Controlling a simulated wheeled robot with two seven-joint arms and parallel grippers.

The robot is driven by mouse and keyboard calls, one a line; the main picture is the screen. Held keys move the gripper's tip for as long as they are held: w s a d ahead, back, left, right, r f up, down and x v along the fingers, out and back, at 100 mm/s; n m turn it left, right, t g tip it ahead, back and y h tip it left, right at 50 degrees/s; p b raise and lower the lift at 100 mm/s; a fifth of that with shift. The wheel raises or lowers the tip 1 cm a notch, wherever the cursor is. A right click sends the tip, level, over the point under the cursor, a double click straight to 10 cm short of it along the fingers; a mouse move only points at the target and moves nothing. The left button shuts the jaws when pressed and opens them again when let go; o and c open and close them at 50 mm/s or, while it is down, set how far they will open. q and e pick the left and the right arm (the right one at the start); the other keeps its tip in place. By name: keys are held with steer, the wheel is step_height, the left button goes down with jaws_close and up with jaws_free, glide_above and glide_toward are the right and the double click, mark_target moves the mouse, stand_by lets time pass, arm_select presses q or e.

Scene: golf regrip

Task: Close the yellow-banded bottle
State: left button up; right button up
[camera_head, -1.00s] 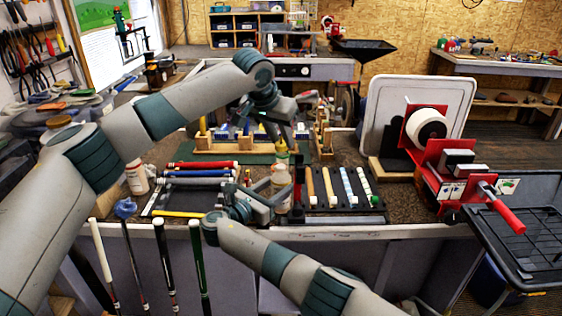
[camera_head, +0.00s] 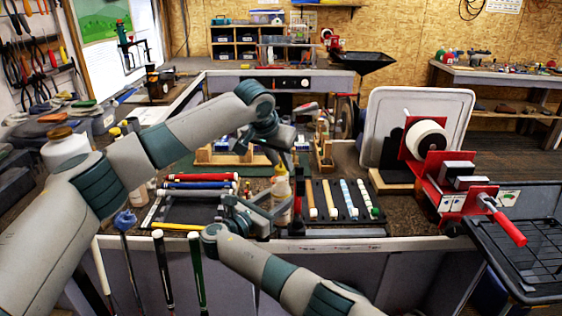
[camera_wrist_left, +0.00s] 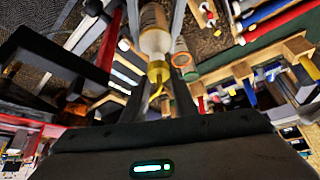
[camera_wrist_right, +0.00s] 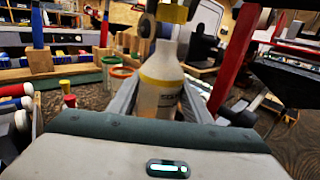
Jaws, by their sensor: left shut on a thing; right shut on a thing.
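The yellow-banded bottle (camera_head: 282,198) is pale and translucent and stands upright at the bench's front; its yellow band (camera_wrist_right: 161,79) shows in the right wrist view. My right gripper (camera_head: 277,216) is shut around its body. My left gripper (camera_head: 281,160) is above it, shut on the yellow cap (camera_wrist_right: 175,12), which has a thin spout in the left wrist view (camera_wrist_left: 158,72). The cap is at the bottle's neck (camera_wrist_right: 166,40). I cannot tell whether it is seated or how its thread stands.
A rack of pale grips (camera_head: 330,213) lies just right of the bottle. A tray of coloured grips (camera_head: 200,185) lies to the left. A wooden holder (camera_head: 225,157) stands behind. A red machine (camera_head: 432,165) is at the right. Club shafts stand along the front edge.

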mark_target(278, 168)
arm_select(q)
steer(key=shift+f, duration=0.15)
steer(key=shift+f, duration=0.75)
steer(key=shift+f, duration=0.55)
stand_by(0.4)
arm_select(e)
jaws_close()
arm_select(q)
steer(key=m+g+h, duration=0.1)
steer(key=m, duration=0.2)
steer(key=m+g+h, duration=0.1)
steer(key=m, duration=0.1)
steer(key=shift+a+f+m, duration=0.1)
steer(key=shift+m, duration=0.3)
steer(key=m, duration=0.1)
steer(key=m+g+h, duration=0.1)
steer(key=shift+w+m, duration=0.2)
steer(key=shift+m, duration=0.2)
steer(key=m, duration=0.1)
steer(key=m+g, duration=0.1)
steer(key=m, duration=0.1)
steer(key=shift+w+a+r+g, duration=0.15)
steer(key=shift+w+r+g, duration=0.15)
steer(key=shift+g, duration=0.1)
steer(key=shift+s+f+m+g, duration=0.2)
steer(key=shift+s+m+g, duration=0.25)
steer(key=shift+m, duration=0.45)
arm_select(e)
steer(key=shift+s+d+f, duration=0.1)
